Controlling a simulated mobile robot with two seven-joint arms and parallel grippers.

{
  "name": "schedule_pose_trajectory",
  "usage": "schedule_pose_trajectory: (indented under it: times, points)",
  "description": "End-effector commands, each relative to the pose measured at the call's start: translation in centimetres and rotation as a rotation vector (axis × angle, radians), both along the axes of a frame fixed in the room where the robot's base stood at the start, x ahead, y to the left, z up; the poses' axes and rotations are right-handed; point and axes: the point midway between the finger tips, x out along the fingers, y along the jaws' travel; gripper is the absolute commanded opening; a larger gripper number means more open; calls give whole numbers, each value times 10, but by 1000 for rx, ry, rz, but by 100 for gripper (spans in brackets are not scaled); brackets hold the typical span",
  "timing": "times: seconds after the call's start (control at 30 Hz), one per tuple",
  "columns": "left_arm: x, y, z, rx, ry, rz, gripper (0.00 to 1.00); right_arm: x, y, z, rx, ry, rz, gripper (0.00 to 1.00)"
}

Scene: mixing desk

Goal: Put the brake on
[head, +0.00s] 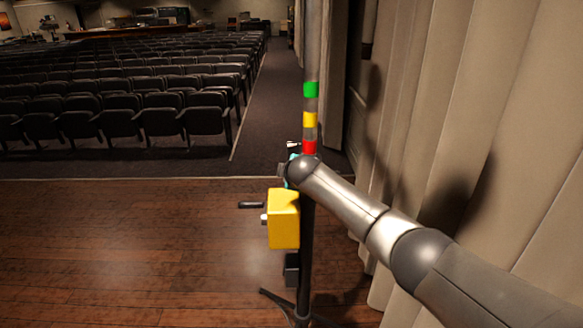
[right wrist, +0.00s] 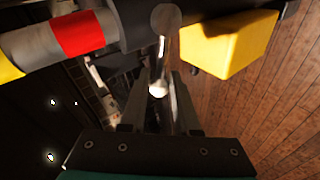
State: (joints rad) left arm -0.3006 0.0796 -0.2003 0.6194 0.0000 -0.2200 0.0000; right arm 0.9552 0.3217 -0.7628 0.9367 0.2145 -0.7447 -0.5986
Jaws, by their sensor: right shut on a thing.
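A dark upright stand pole (head: 308,215) with green, yellow and red bands rises in the middle of the head view. A yellow box (head: 284,220) is fixed to the pole's left side; it also shows in the right wrist view (right wrist: 228,42). In the right wrist view a slim metal lever with a bright rounded end (right wrist: 158,88) comes off the pole between the red band and the yellow box. My right gripper (right wrist: 160,85) is shut on this lever. In the head view my right arm hides most of that gripper and the lever. My left gripper is out of view.
A short black crank handle (head: 251,205) sticks out left of the yellow box. The stand's dark feet (head: 298,310) rest on the wooden floor (head: 120,250). Beige curtains (head: 480,110) hang close on the right. Rows of seats (head: 140,100) lie beyond; the floor at left is clear.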

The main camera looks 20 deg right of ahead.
Motion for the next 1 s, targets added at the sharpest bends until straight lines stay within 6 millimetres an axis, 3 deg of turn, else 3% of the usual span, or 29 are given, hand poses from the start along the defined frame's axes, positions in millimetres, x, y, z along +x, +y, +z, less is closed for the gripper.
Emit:
schedule_pose_trajectory:
  times: [0.73,0.77,1.0]
  points:
    - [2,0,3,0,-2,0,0,0,2,-7,-87,25,0,0]
    - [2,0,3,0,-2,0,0,0,2,-7,-87,25,0,32]
    - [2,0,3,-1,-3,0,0,0,2,-7,-85,24,1,59]
